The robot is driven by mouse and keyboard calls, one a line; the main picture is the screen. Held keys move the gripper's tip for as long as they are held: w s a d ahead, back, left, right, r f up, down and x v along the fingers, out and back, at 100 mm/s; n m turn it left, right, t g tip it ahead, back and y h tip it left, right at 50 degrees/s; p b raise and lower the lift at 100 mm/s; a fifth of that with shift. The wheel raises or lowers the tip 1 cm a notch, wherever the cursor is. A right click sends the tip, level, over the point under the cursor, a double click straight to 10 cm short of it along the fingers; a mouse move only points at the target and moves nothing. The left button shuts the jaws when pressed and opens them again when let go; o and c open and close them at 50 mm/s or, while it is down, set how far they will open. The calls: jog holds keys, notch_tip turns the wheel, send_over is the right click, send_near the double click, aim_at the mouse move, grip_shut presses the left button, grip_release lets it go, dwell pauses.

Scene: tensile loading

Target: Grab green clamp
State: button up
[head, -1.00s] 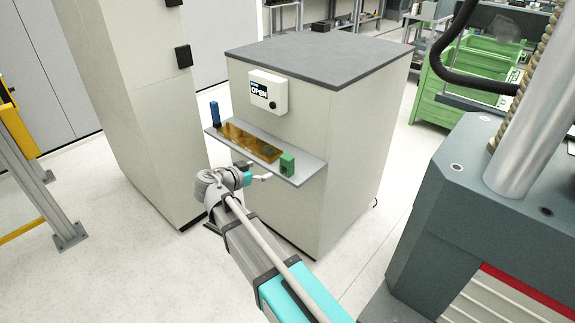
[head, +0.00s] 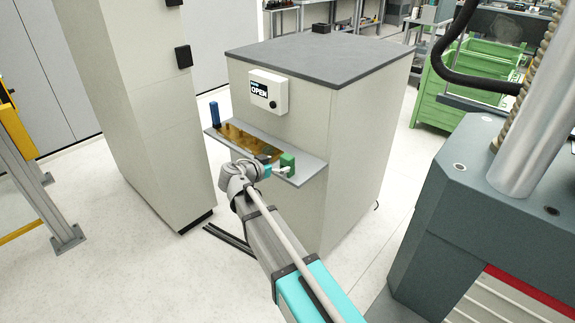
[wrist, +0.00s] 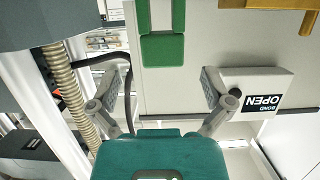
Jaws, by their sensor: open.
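The green clamp (head: 287,160) stands at the right end of a grey shelf (head: 310,170) in the head view. In the wrist view the green clamp (wrist: 162,48) is at the top centre, between the lines of my two fingers and beyond their tips. My gripper (wrist: 165,78) is open, with its fingers spread wide and nothing between them. In the head view my gripper (head: 274,169) is beside the front of the shelf, close to the green clamp. Whether it touches the clamp cannot be told.
A blue clamp (head: 214,113) stands at the shelf's left end, with an amber translucent plate (head: 240,134) between. A box marked OPEN (head: 268,91) is on the cabinet (head: 290,72) above the shelf. A tall cabinet (head: 145,130) stands left. A grey machine (head: 470,200) stands right.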

aim_at(287, 156)
jog(key=shift+b+x, duration=0.8)
jog(key=shift+x, duration=1.85)
jog(key=shift+a, duration=0.1)
jog(key=c, duration=1.2)
jog(key=shift+r, duration=0.1)
jog(key=shift+c, duration=0.2)
notch_tip(287, 156, up, 3)
jog(key=p, duration=0.3)
jog(key=s+r+p, duration=0.9)
jog(key=s+p, duration=0.1)
jog(key=s, duration=0.4)
jog(key=shift+r, duration=0.35)
